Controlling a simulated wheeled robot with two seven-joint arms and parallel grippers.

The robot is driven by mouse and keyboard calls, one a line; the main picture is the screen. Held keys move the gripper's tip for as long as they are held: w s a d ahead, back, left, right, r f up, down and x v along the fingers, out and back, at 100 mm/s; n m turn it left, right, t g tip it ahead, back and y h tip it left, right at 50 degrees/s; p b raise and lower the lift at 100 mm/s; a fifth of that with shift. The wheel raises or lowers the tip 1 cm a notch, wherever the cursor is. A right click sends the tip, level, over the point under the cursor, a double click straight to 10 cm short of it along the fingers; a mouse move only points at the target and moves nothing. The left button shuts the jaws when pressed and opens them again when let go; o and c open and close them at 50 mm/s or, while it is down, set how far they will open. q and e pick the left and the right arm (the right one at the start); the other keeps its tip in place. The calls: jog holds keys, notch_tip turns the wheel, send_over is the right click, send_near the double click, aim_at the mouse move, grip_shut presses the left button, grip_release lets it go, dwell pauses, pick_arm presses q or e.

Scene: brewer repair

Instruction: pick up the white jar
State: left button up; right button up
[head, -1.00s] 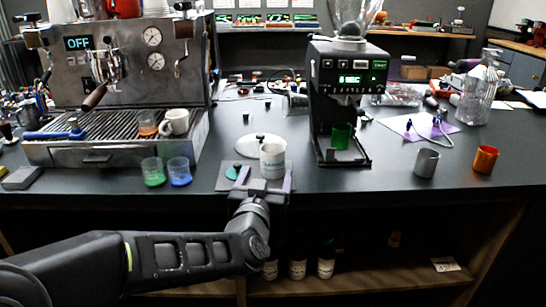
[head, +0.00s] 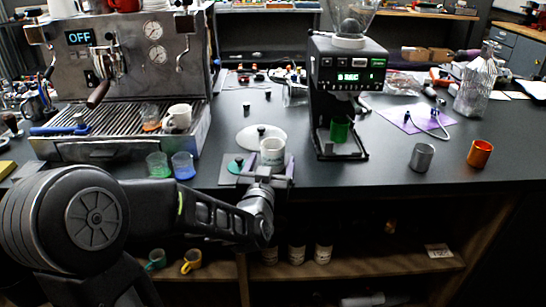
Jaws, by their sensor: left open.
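The white jar (head: 272,150) stands upright near the front edge of the dark counter, with dark lettering on its side. My left gripper (head: 267,168) comes in from below and left. It is open, with one finger at the left and one near the right side of the jar. From this view I cannot tell whether the fingers touch the jar. The gripper hides the jar's lower part. My right gripper is not in view.
Green (head: 158,165) and blue (head: 183,166) cups stand left, before the espresso machine (head: 125,75). A grinder (head: 342,90) stands right. A steel cup (head: 422,157) and an orange cup (head: 480,153) are farther right. A shelf (head: 350,266) lies below.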

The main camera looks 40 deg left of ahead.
pick_arm(q)
jog(key=x, duration=0.2)
jog(key=shift+w+a, duration=0.15)
jog(key=shift+w, duration=0.1)
jog(key=shift+c, duration=0.3)
jog(key=c, duration=1.6)
notch_tip(320, 180, up, 10)
jog(key=shift+r+p, duration=0.1)
jog(key=shift+p, duration=0.8)
